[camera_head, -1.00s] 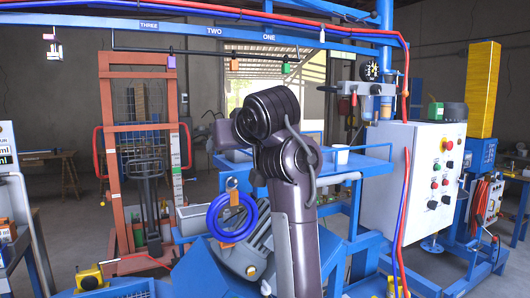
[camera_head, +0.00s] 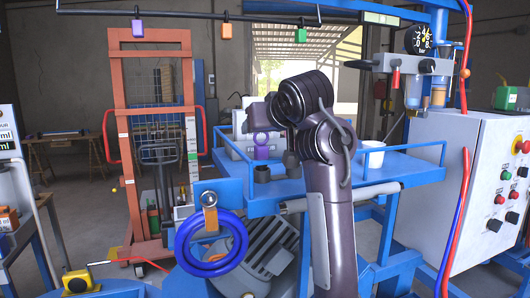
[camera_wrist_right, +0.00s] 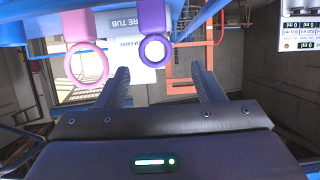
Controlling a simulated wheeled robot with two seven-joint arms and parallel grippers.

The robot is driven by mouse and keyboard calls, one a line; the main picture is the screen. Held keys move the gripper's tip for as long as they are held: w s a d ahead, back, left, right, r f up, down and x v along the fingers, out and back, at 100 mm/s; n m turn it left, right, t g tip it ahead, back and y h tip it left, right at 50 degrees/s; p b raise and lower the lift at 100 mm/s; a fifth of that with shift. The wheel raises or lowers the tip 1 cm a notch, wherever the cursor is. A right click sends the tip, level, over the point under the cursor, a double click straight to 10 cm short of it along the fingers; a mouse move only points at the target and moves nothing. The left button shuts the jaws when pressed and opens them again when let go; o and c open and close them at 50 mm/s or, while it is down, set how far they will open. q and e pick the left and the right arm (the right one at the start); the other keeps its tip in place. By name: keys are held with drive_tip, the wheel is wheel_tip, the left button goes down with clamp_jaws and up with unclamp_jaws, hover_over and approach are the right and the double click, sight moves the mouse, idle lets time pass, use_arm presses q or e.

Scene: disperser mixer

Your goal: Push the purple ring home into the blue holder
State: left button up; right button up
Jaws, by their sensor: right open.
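The purple ring (camera_head: 261,138) stands at the back of the blue tray, above a purple block, in the head view. The right wrist view shows the purple ring (camera_wrist_right: 153,48) with its purple block, beyond and between my right gripper's fingertips. My right gripper (camera_wrist_right: 161,82) is open, with nothing between its fingers, and apart from the ring. In the head view my right arm's joints hide most of this gripper. A blue part (camera_wrist_right: 25,32) runs along the upper left of the wrist view; I cannot tell whether it is the blue holder. My left gripper is out of view.
A pink ring (camera_wrist_right: 86,62) is left of the purple one in the wrist view. The blue tray (camera_head: 410,168) also bears dark cups (camera_head: 262,173) and a white cup (camera_head: 373,155). A large blue ring (camera_head: 183,255) hangs in front. A white control cabinet (camera_head: 465,170) stands at right.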

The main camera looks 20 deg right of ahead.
sight(261, 134)
drive_tip(key=x, duration=0.3)
drive_tip(key=shift+w+f, duration=0.1)
drive_tip(key=shift+f, duration=0.2)
drive_tip(key=shift+w+d+f, duration=0.2)
drive_tip(key=shift+w+f, duration=0.05)
drive_tip(key=shift+w, duration=0.35)
drive_tip(key=shift+w+d+f, duration=0.25)
drive_tip(key=shift+w, duration=0.35)
drive_tip(key=shift+a, duration=0.25)
drive_tip(key=shift+s+a+r, duration=0.1)
drive_tip(key=shift+r, duration=0.05)
drive_tip(key=shift+c, duration=1.2)
drive_tip(key=c, duration=0.5)
drive_tip(key=shift+c, duration=1)
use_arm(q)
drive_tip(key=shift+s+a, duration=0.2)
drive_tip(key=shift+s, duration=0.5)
use_arm(e)
drive_tip(key=shift+c, duration=0.8)
